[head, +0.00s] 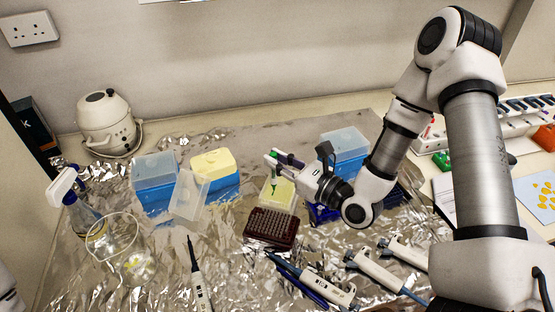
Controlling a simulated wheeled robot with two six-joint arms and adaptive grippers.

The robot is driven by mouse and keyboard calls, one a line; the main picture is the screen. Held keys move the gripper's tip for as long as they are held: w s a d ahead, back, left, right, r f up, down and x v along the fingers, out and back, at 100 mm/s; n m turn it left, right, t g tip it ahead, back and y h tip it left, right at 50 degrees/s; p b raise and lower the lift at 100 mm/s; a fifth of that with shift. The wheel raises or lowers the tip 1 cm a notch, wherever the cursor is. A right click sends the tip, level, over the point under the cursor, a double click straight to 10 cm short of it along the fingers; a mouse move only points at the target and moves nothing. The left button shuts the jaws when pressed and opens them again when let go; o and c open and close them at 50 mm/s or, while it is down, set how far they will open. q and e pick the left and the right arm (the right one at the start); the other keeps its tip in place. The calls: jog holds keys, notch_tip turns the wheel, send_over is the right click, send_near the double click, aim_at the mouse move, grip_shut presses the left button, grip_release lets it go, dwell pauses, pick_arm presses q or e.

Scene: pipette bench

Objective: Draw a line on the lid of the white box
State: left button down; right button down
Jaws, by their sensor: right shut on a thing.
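My right gripper (277,164) is shut on a dark green marker (274,184) that points down, with its tip low over a small pale box. I take this box (285,203) to be the white box; its lid looks whitish to pale yellow. I cannot tell whether the tip touches the lid, and no line can be made out on it at this size. The gripper hides part of the box's back right side. My left gripper is not in view.
A dark red tube rack (271,228) stands just in front of the pale box. Blue tip boxes (154,200) stand to the left, another (345,150) behind right. Several pipettes (376,269) lie in front. A spray bottle (80,212) and glass beaker (103,252) are at left.

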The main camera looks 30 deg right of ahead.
notch_tip(320, 180, up, 5)
jog(key=p, duration=0.3)
jog(key=shift+p, duration=0.3)
jog(key=shift+f, duration=0.1)
